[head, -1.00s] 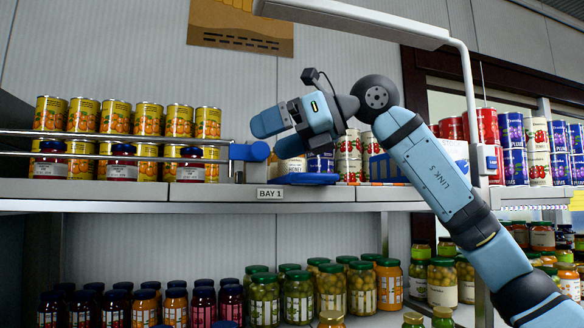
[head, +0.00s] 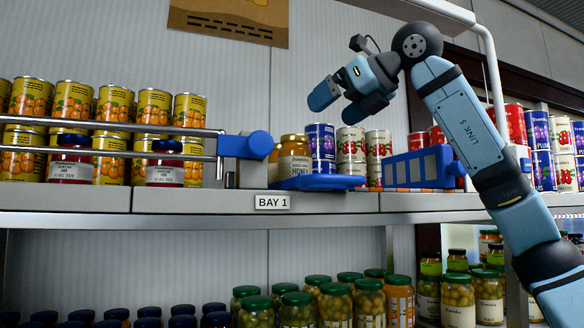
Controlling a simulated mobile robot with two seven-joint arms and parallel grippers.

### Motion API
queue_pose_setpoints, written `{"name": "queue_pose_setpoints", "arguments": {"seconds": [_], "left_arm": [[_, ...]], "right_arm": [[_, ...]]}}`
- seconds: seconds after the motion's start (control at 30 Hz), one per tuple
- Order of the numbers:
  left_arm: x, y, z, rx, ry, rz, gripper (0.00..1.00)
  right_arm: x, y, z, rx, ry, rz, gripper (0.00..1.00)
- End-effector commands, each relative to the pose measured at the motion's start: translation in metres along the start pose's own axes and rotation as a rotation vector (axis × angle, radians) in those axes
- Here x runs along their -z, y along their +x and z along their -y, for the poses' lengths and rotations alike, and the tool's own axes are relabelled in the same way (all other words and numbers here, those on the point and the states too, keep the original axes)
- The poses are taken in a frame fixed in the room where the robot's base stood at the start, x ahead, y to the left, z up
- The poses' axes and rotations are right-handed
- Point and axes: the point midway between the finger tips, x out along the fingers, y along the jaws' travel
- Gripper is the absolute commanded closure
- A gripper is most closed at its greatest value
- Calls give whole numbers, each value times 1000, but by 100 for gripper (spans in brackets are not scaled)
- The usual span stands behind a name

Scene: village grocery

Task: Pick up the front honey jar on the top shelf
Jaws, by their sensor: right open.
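The front honey jar (head: 296,160), amber with a yellow lid and a label reading HONEY, stands upright on the top shelf (head: 340,202). Another amber jar shows partly behind it, at its left. A blue tray-like piece (head: 318,182) sits at the shelf edge before the honey and hides its base. My right gripper (head: 337,104) is open and empty, above and to the right of the honey jar, in front of the back wall, and not touching it. My left gripper is not in view.
A metal rail (head: 110,127) with a blue end block (head: 245,146) runs before the yellow cans (head: 72,102) at left. Plum cans (head: 321,140) and cherry cans (head: 351,145) stand right of the honey. A blue slotted piece (head: 418,168) stands further right. Jars fill the lower shelf.

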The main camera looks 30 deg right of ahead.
Motion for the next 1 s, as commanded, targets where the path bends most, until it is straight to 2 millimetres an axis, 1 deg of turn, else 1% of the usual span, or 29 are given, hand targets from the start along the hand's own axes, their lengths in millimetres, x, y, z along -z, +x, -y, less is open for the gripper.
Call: {"name": "queue_pose_setpoints", "arguments": {"seconds": [0.03,0.1,0.23,0.3,0.47,0.63,0.7,0.8,1.0], "left_arm": [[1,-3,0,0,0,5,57],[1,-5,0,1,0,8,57],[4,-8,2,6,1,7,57],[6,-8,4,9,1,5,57],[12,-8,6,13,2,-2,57],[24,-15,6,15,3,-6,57],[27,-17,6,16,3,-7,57],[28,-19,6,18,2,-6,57],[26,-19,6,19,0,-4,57]], "right_arm": [[-1,11,0,-1,0,-4,1],[-1,25,0,0,0,-4,1],[-1,46,0,-1,-1,-3,1],[-1,53,0,-1,-1,-2,1],[0,63,0,-1,-1,-1,1],[3,87,0,0,-1,-3,1],[4,97,0,-2,0,-2,1],[5,107,0,-2,1,-2,1],[7,111,0,-2,1,1,1]]}}
